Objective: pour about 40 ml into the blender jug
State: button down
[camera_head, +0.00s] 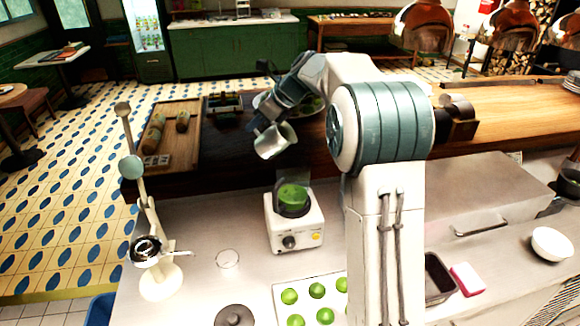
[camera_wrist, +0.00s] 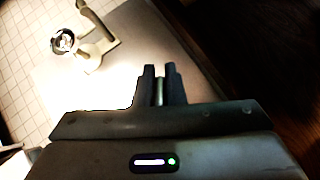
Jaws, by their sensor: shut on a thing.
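The blender (camera_head: 294,238) stands on the metal counter with its control knob facing me. Its jug (camera_head: 292,198) sits on top and looks green inside. A pale grey pitcher (camera_head: 276,142) is held tilted above and slightly left of the blender jug, apart from it. My gripper (camera_head: 262,128) is shut on the pitcher, likely by its handle. In the wrist view my gripper (camera_wrist: 160,86) has its fingers close together around a thin pale strip. The pitcher's body and contents are hidden there. I cannot see any stream of liquid.
A white citrus press (camera_head: 155,270) stands at left, also in the wrist view (camera_wrist: 88,45). A clear glass (camera_head: 228,259) and a dark round lid (camera_head: 234,316) lie left of a tray of limes (camera_head: 283,292). A wooden ledge (camera_head: 225,165) runs behind the blender.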

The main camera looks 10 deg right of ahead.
jog(key=shift+s+d+r+t+y, duration=0.15)
jog(key=shift+d+t+y, duration=0.25)
jog(key=shift+y, duration=0.3)
jog(key=shift+s+d+t+y, duration=0.2)
jog(key=shift+t+y, duration=0.1)
jog(key=shift+y, duration=0.2)
jog(key=shift+d+b, duration=0.1)
jog(key=shift+b, duration=0.3)
jog(key=shift+w, duration=0.1)
jog(key=shift+t+y+b, duration=0.3)
jog(key=shift+y+b, duration=0.2)
jog(key=shift+b, duration=0.4)
jog(key=shift+w+a+b, duration=0.25)
jog(key=shift+b, duration=0.9)
